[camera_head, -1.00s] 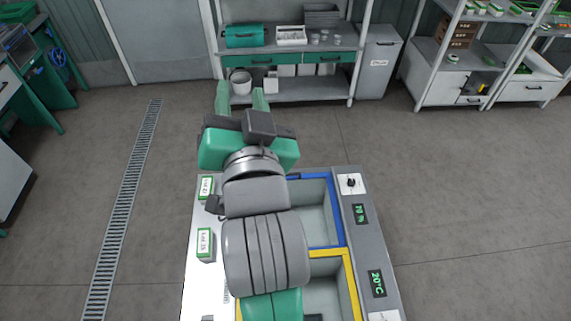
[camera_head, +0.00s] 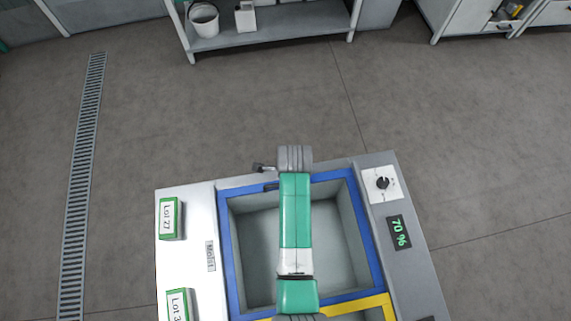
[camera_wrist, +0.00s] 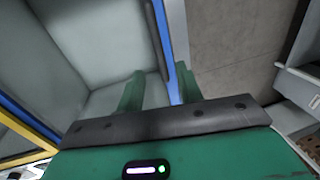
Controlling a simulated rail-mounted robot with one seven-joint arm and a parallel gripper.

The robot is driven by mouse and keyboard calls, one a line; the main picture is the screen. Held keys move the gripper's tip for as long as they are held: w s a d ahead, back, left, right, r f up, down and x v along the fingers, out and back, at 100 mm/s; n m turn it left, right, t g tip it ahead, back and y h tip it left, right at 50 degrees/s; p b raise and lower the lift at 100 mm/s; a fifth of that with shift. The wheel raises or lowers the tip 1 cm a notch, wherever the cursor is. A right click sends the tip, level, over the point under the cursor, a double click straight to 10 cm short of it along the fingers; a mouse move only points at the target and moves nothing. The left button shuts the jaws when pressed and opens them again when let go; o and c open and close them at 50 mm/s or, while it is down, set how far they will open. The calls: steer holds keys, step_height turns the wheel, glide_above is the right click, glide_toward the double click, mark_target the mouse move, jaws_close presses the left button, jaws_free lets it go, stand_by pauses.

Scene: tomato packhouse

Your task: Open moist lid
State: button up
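The compartment labelled Moist (camera_head: 210,256) has a blue frame (camera_head: 229,260) and a grey interior that shows in the head view. I cannot tell whether a clear lid covers it. A small dark handle (camera_head: 271,187) sits on the frame's far edge, left of my arm. In the wrist view my gripper (camera_wrist: 160,70) has its two green fingers apart. The blue frame edge (camera_wrist: 164,30), with a dark bar along it, runs down between the fingertips. Contact cannot be made out. In the head view my arm hides the gripper.
A knob panel (camera_head: 382,184) and a 70 % display (camera_head: 399,233) are on the right side. Lot boxes (camera_head: 171,218) stand on the left ledge. A yellow frame (camera_head: 375,304) adjoins nearer me. Floor beyond is clear up to a shelf (camera_head: 270,30).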

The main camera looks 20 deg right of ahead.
steer(key=f+b, duration=0.1)
steer(key=f, duration=0.1)
steer(key=f+b, duration=0.1)
steer(key=f, duration=0.1)
steer(key=f+b, duration=0.1)
steer(key=f, duration=0.1)
steer(key=shift+w+d+f, duration=0.1)
steer(key=shift+w+f, duration=0.45)
steer(key=shift+f, duration=0.2)
jaws_close()
